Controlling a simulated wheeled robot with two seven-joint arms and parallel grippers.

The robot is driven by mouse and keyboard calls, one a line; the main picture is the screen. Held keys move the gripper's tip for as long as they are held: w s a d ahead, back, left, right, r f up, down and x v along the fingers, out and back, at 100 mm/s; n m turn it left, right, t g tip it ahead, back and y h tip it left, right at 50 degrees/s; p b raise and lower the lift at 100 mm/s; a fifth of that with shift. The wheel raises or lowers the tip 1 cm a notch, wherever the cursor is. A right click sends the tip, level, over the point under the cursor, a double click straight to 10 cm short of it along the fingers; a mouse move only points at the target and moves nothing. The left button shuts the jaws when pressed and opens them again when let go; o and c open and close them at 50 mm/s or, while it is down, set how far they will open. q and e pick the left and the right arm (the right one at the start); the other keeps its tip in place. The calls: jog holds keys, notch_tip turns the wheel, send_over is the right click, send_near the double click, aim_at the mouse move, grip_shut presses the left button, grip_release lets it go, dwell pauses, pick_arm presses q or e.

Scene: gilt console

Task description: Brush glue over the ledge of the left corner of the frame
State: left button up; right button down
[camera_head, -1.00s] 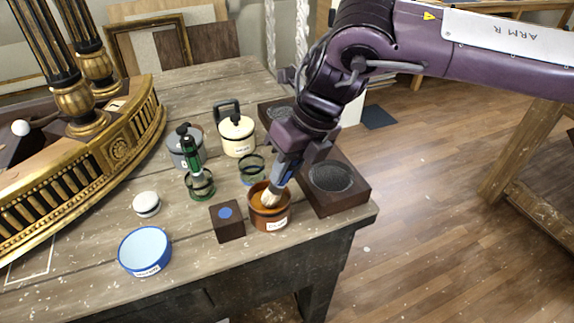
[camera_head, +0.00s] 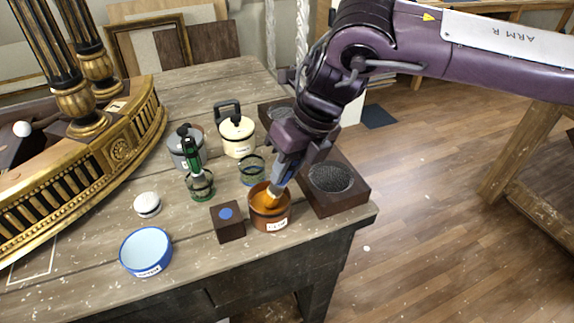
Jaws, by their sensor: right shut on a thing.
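My right gripper (camera_head: 282,172) is shut on a brush (camera_head: 273,194) and points down over the brown glue pot (camera_head: 270,217). The bristles are dipped inside the pot's mouth and mostly hidden by its rim. The pot has a white label with small lettering and stands near the table's front right edge. The gilt console frame (camera_head: 95,176), with a pierced gold front and fluted columns, lies along the left of the table, away from the brush. Its left corner cannot be made out. My left gripper is not in view.
Around the pot stand a dark block with a blue dot (camera_head: 229,231), a blue-rimmed dish (camera_head: 145,251), a white round lid (camera_head: 147,204), a green-handled tool (camera_head: 192,151) in a holder, a cream pot (camera_head: 237,135), a grey pot (camera_head: 180,147) and a dark wooden stand (camera_head: 345,202).

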jog(key=shift+r+p, duration=2.6)
jog(key=shift+r, duration=0.8)
jog(key=shift+f, duration=0.1)
